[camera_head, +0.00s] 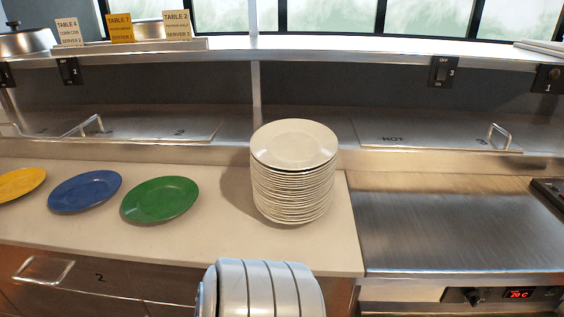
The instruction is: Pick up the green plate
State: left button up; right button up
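The green plate (160,199) lies flat on the pale counter, left of centre in the head view. A blue plate (85,190) lies just left of it, with a small gap between them. A yellow plate (20,183) lies farther left, cut by the picture's edge. Nothing rests on the green plate and it is fully in view. Neither of my grippers shows in this view. A ribbed light-grey part that looks like mine stands at the bottom centre, in front of the counter edge.
A tall stack of white plates (294,180) stands right of the green plate. A steel griddle (455,228) lies farther right. A steel shelf (340,50) with order cards runs overhead at the back. Closed lidded wells line the rear. The pale counter (222,236) is bare in front.

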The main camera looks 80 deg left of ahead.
aim_at(157, 199)
jog(key=k+u, duration=0.25)
jog(key=u, duration=0.15)
jog(key=k+u, duration=0.35)
jog(key=u, duration=2.25)
jog(key=i+l+u, duration=0.15)
jog(key=i+l, duration=0.15)
jog(key=i, duration=0.1)
